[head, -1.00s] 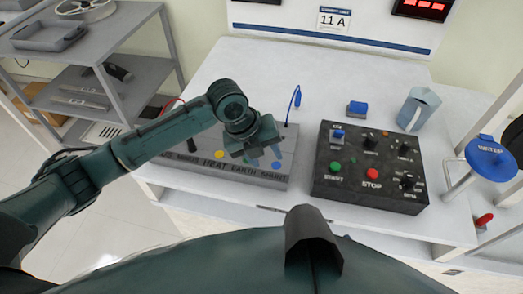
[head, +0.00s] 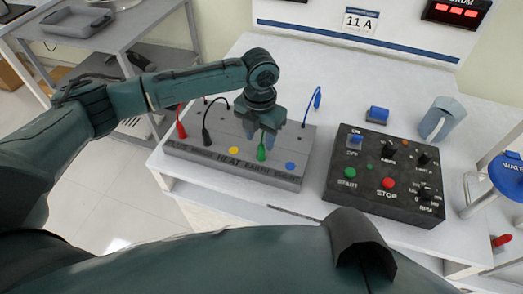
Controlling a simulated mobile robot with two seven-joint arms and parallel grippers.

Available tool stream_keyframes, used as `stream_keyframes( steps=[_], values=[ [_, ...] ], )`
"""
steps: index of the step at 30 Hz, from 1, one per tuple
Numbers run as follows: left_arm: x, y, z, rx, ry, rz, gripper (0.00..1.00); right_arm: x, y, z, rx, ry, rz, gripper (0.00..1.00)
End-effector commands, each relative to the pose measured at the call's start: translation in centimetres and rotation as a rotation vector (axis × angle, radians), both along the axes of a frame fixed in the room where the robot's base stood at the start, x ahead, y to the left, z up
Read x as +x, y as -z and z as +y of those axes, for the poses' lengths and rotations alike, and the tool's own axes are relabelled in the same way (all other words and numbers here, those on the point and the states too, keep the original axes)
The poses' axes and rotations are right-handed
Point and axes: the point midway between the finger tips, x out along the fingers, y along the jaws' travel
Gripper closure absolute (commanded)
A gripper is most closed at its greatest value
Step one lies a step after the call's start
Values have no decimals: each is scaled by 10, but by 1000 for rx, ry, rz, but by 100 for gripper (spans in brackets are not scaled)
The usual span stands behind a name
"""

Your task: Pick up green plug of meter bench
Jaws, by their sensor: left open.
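The meter bench (head: 215,168) is a grey box with lettering along its front edge. The green plug (head: 261,151) stands upright in its top, right of centre. My left gripper (head: 260,134) hangs over the bench, open, with its fingers pointing down close above or behind the green plug. The fingers hide the plug's upper part, and I cannot tell whether it lies between them. My right gripper is not in view.
A red plug (head: 181,130) and a black plug (head: 206,138) stand on the bench's left part. A blue plug (head: 317,99) with a lead is at the back right. A dark control box (head: 340,192) with knobs stands to the right. Clear white tabletop lies behind.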

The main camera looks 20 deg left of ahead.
Motion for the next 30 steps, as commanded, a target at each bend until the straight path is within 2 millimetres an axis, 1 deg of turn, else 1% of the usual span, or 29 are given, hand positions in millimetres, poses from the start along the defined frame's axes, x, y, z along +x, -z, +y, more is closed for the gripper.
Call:
stream_keyframes(
  steps=[4, 9, 12, 15, 20, 23, 30],
  values=[
    [0, 14, -1, 2, 0, 3, 57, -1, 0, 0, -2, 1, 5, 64],
    [1, 41, -3, 1, 0, 3, 57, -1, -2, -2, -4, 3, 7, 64],
    [2, 50, -3, 1, 0, 0, 57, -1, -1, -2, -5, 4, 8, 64],
    [2, 53, -3, 0, 0, -2, 57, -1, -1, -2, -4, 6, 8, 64],
    [2, 53, -3, -1, 0, -2, 57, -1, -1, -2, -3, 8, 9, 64],
    [2, 53, -3, 0, 0, -1, 63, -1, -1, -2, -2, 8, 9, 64],
    [2, 53, -3, 0, 0, -1, 83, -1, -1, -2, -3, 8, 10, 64]
  ],
)
